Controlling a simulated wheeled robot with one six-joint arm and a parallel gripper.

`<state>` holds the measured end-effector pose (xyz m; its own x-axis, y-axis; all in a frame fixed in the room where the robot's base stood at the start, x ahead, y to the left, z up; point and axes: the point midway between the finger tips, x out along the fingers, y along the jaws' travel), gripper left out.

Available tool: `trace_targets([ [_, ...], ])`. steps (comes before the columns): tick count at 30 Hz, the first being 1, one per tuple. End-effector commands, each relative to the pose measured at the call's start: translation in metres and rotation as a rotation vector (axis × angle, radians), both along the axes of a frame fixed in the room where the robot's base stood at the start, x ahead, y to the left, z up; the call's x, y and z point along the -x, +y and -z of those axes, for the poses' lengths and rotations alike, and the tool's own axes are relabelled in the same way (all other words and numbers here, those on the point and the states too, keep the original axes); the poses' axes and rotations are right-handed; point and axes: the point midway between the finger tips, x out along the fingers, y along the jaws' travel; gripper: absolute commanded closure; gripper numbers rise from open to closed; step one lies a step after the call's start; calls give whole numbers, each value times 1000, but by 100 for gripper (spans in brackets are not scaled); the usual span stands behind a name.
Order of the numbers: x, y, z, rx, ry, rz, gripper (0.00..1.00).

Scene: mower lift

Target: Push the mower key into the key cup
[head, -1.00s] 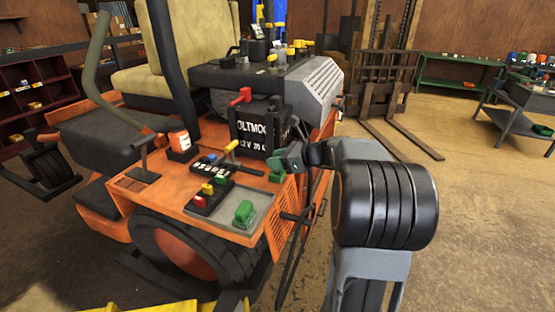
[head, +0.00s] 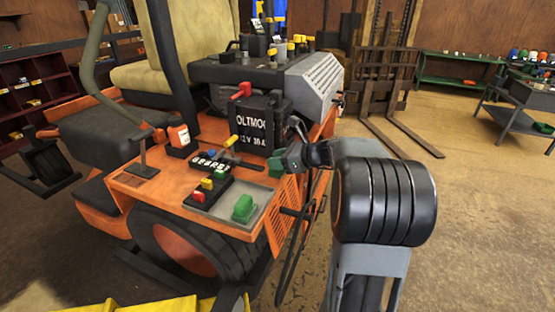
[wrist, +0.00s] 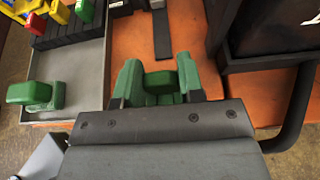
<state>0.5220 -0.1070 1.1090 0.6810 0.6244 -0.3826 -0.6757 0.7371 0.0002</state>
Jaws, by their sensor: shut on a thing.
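My gripper (wrist: 159,82) has green fingers and is shut on a small green piece (wrist: 159,79) low over the orange deck (wrist: 192,38). I cannot tell for sure whether this piece is the mower key; its lower part is hidden. In the head view my gripper (head: 279,168) is at the deck's right side, by the front of the black battery. Another green block (head: 243,208) stands in the grey tray, left of my gripper in the wrist view (wrist: 35,93). I cannot pick out the key cup for certain.
The battery (head: 257,128) stands close to my gripper, with a black bar (wrist: 300,110) beside it. The grey tray (head: 262,212) and a black block with red, yellow and green pieces (head: 212,200) are at the left. A yellow-handled lever (head: 234,141) lies behind them.

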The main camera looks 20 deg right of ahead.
Motion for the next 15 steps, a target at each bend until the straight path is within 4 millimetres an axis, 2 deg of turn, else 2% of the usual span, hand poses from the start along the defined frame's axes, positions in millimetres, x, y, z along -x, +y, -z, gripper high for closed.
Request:
trace_targets([
  [6, 0, 0, 0, 0, 0, 0, 87],
  [7, 0, 0, 0, 0, 0, 0, 63],
  [15, 0, 0, 0, 0, 0, 0, 37],
])
